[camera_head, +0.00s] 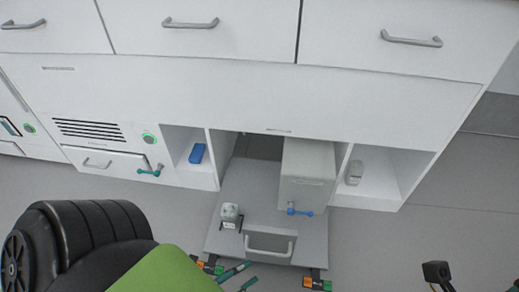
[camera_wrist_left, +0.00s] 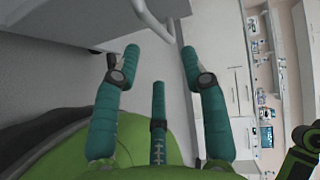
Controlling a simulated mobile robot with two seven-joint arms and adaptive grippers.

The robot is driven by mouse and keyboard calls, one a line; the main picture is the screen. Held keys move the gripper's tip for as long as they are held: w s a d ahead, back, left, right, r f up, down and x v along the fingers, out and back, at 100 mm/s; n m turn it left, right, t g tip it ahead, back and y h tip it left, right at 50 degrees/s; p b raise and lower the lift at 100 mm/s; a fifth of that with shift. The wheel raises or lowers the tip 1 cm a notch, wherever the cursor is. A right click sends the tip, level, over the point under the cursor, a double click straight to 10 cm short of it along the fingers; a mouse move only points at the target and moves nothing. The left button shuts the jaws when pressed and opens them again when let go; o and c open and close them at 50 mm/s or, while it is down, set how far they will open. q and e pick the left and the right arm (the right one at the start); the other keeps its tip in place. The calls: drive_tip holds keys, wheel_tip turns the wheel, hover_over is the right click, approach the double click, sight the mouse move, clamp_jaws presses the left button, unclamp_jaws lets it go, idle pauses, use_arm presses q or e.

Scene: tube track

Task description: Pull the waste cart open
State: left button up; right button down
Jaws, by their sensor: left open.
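The waste cart (camera_head: 252,192) is a grey low platform extending out of the open bay under the counter. It has a pale grey bar handle (camera_head: 268,252) at its front edge. My left gripper (camera_head: 238,277) has teal fingers and is near the floor, just front-left of that handle. In the left wrist view its fingers (camera_wrist_left: 161,50) are spread and empty, with a grey curved bar (camera_wrist_left: 155,20) just beyond the tips, apart from them. Part of the left gripper is hidden by my green and black arm. My right gripper is not visible.
A grey bin (camera_head: 308,165) with a blue latch (camera_head: 300,211) and a small white device (camera_head: 230,213) stand on the cart. Side cubbies hold a blue item (camera_head: 197,153) and a pale container (camera_head: 354,173). Drawers (camera_head: 205,45) are above.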

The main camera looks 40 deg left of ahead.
use_arm(q)
drive_tip(key=shift+v, duration=1.6)
drive_tip(key=shift+w, duration=0.1)
